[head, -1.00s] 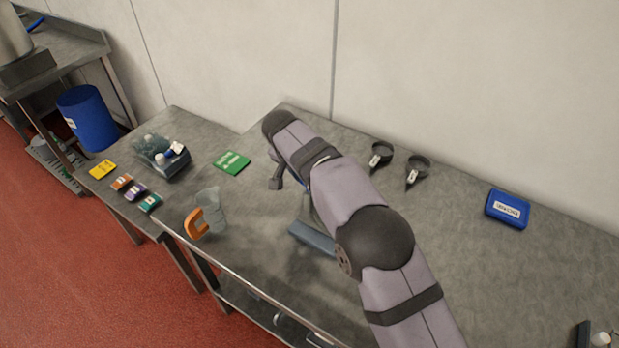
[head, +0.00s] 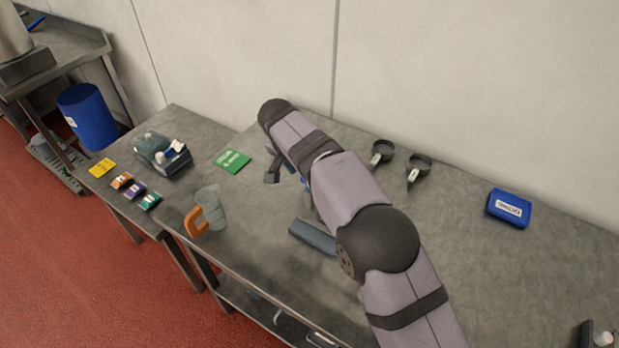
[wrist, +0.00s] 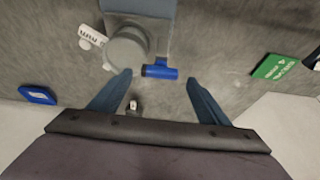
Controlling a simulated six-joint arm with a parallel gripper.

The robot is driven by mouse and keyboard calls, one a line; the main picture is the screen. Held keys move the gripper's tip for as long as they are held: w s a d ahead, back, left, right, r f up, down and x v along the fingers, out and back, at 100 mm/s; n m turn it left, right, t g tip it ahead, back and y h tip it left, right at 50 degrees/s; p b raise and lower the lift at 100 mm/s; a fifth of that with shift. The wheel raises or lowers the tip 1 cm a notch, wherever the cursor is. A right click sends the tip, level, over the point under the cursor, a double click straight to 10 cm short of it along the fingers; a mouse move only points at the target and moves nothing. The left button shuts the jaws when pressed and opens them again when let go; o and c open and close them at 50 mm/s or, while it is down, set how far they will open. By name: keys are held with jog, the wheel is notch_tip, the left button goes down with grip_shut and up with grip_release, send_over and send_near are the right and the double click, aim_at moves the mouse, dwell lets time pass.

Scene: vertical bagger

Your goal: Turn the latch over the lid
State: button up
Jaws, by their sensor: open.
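In the wrist view, a blue latch (wrist: 161,71) with a thick rounded bar sits beside a round grey part (wrist: 124,50), which looks like the lid. Both are at a grey block-like fixture (wrist: 155,22). My gripper (wrist: 159,76) is open, one finger on each side of the latch in the picture. I cannot tell how far the fingertips are above it, and no contact shows. In the head view my arm hides most of the fixture.
A green card (head: 232,160) lies left of my arm. A clear jug with an orange handle (head: 209,210) stands near the table's front edge. Bare table lies between.

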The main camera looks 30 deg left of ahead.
jog(key=b+v, duration=0.1)
jog(key=v, duration=0.4)
jog(key=shift+r, duration=0.15)
jog(key=w+d+f+g+h, duration=0.1)
jog(key=w+d, duration=0.1)
jog(key=d, duration=1.2)
jog(key=w+d+f+g, duration=0.1)
jog(key=w+d+f, duration=0.1)
jog(key=d, duration=1.2)
jog(key=s+d+f+g, duration=0.1)
jog(key=s+d+f, duration=0.2)
jog(key=s+d, duration=0.6)
jog(key=s+d+f+g+y, duration=0.1)
jog(key=s+d+f, duration=0.3)
jog(key=s+d, duration=0.6)
jog(key=shift+s+d, duration=0.25)
jog(key=shift+d, duration=0.25)
